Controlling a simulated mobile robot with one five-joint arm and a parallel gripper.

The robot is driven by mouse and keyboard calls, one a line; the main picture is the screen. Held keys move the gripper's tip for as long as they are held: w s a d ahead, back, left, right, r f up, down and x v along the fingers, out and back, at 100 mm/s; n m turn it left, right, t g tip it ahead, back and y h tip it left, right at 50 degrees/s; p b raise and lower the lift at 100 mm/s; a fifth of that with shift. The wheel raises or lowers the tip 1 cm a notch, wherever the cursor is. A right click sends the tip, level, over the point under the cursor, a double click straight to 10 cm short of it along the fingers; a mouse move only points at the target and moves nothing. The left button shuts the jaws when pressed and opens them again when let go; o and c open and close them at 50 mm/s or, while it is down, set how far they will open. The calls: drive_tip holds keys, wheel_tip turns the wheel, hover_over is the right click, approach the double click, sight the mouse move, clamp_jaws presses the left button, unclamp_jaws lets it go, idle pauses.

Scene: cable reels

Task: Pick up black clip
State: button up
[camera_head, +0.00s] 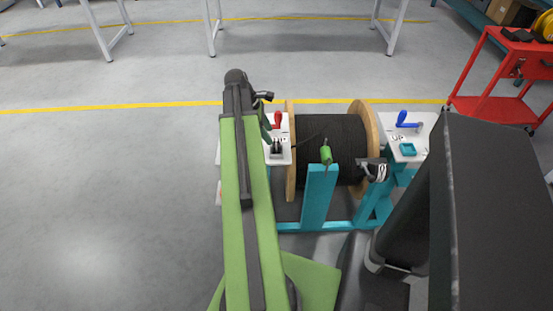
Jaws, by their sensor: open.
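A small black piece (277,147), which looks like the black clip, sits on the white plate at the left of the cable reel, below a red handle. It is too small to show its exact shape. My green arm reaches up the picture, just left of that plate, and covers part of it. My gripper (265,97) shows as a small dark shape at the far end of the arm, above the plate in the picture. It is open and nothing shows in it. It is apart from the black piece.
A large reel of black cable (330,143) with wooden flanges stands in a teal frame (318,200). A right-hand white plate (425,130) carries a blue handle (407,121) and a teal piece (407,149). A red cart (510,70) stands far right. The floor at left is clear.

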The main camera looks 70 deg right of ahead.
sight(276, 144)
drive_tip(key=shift+b+x, duration=0.35)
drive_tip(key=shift+x, duration=0.75)
drive_tip(key=b+x, duration=0.4)
drive_tip(key=x, duration=0.1)
drive_tip(key=shift+f+b, duration=0.1)
drive_tip(key=shift+b, duration=0.3)
clamp_jaws()
